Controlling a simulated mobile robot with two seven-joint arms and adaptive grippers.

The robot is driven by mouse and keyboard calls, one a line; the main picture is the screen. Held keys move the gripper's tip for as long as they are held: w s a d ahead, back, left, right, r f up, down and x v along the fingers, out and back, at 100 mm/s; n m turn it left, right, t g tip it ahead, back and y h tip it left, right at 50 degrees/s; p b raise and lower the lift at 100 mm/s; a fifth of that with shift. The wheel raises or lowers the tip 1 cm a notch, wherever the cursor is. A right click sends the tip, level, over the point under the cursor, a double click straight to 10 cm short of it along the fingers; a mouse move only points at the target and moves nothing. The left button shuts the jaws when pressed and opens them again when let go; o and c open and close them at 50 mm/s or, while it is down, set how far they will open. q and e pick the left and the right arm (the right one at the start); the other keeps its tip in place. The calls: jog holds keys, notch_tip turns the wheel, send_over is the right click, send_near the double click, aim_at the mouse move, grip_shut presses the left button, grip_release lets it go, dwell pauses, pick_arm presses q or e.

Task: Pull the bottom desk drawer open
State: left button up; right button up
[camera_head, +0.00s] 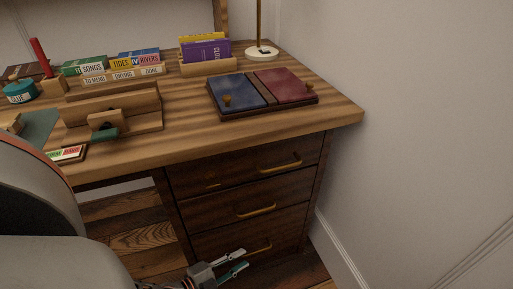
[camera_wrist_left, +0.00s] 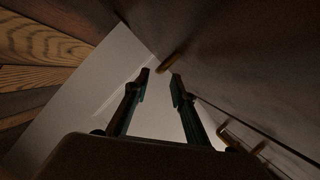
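The wooden desk has a stack of three dark drawers under its right end, each with a brass bar handle. The bottom drawer (camera_head: 215,243) looks shut, flush with those above. Its handle (camera_head: 260,248) is partly hidden behind my left gripper (camera_head: 243,259). My left gripper is open and empty, low in front of the bottom drawer. My right gripper is not in view.
The middle drawer handle (camera_head: 257,210) and top drawer handle (camera_head: 281,163) stick out above. A white wall (camera_head: 420,130) stands close on the right. The desk top (camera_head: 200,130) carries books, a wooden holder and a blue and red tray. Plank floor lies below.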

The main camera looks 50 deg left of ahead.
aim_at(250, 254)
pick_arm(q)
jog(key=x, duration=0.1)
jog(key=b+x, duration=0.1)
jog(key=x, duration=0.2)
jog(key=shift+w+f, duration=0.35)
jog(key=shift+w+d+b, duration=0.1)
jog(key=shift+w+b, duration=0.3)
jog(key=shift+w, duration=0.35)
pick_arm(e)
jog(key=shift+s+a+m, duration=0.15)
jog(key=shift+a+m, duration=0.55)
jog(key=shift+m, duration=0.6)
pick_arm(q)
grip_shut()
